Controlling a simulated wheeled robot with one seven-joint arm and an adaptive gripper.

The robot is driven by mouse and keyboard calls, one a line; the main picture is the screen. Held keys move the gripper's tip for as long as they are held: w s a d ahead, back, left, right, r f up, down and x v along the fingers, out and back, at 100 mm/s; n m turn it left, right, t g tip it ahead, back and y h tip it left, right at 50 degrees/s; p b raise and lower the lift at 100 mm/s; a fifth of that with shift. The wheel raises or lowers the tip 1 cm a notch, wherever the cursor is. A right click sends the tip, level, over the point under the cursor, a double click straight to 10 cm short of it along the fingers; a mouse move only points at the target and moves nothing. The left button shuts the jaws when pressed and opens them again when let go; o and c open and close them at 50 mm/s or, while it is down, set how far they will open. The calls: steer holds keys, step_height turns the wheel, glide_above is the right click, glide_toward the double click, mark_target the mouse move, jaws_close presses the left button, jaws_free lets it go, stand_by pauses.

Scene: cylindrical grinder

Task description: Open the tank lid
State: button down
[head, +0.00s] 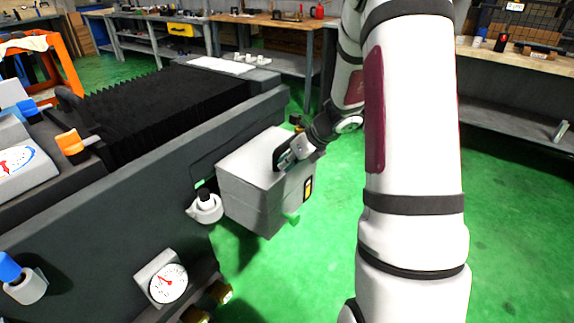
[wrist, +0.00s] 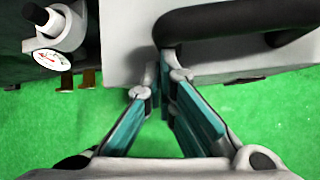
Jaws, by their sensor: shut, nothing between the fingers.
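The tank is a grey box (head: 245,205) beside the machine in the head view. Its flat grey lid (head: 245,168) lies down on top, and it also shows in the wrist view (wrist: 125,40). A dark bar handle (wrist: 240,18) is on the lid, running from the middle to the upper right of the wrist view. My gripper (head: 288,158) is at the lid's right side, by the handle. In the wrist view my gripper (wrist: 165,78) has its teal fingers closed together at the tips, empty, close to the handle's left end. I cannot tell whether they touch it.
The long machine body (head: 130,185) stands left of the tank, with a dial gauge (head: 168,283) and a knob (head: 205,205) on its side. Workbenches (head: 265,22) line the back. The green floor (head: 305,270) is free in front of the tank.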

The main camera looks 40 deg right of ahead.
steer(key=shift+r+p, duration=0.15)
steer(key=shift+p, duration=0.15)
steer(key=shift+w+r+p, duration=0.1)
steer(key=shift+r+p, duration=0.3)
steer(key=shift+p, duration=0.55)
